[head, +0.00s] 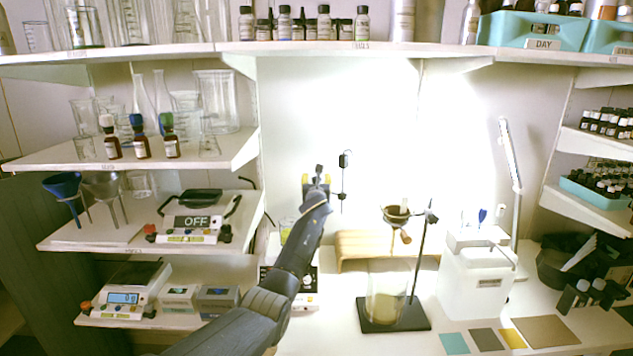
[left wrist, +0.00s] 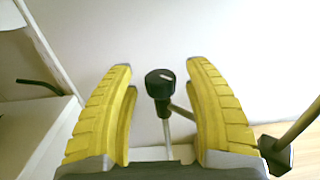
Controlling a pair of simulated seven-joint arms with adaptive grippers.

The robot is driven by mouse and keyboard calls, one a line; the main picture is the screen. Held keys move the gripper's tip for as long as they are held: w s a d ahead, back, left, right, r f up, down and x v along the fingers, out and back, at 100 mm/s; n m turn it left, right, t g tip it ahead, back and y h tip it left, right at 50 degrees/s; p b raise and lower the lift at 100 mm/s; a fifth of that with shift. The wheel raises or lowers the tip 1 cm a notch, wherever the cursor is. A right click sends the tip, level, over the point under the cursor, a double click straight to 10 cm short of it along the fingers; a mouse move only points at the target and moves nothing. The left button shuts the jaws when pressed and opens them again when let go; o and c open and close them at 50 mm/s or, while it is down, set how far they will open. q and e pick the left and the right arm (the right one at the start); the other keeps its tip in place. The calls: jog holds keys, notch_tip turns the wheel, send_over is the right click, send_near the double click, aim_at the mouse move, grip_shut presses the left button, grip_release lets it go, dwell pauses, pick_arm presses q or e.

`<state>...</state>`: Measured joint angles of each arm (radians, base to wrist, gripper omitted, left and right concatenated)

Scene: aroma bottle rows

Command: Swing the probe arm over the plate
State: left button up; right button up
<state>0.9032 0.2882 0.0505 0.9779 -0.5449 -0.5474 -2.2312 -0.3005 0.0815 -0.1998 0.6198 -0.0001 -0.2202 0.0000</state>
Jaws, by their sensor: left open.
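My left gripper (head: 317,181) is open in front of the back wall, above the bench, with its yellow fingers spread in the left wrist view (left wrist: 158,68). A black knob (left wrist: 160,83) on a thin upright rod shows between the fingers, with a thin arm running off to the lower right. It looks like part of the probe arm; I see no finger touching it. In the head view a black fitting with a thin rod (head: 345,160), perhaps the probe arm's, stands just right of the gripper. A white device (head: 308,301), probably the plate's base, is mostly hidden behind my left arm.
A stand with a funnel and dark rod (head: 422,255) holds a beaker (head: 386,290) below, right of my arm. A wooden riser (head: 360,246) is behind. A white tank (head: 478,285) stands farther right. Shelves with glassware (head: 215,95) and scales (head: 125,295) are left.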

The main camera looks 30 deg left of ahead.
pick_arm(q)
jog(key=shift+o, duration=0.2)
jog(key=shift+w, duration=0.1)
grip_shut()
dwell(0.4)
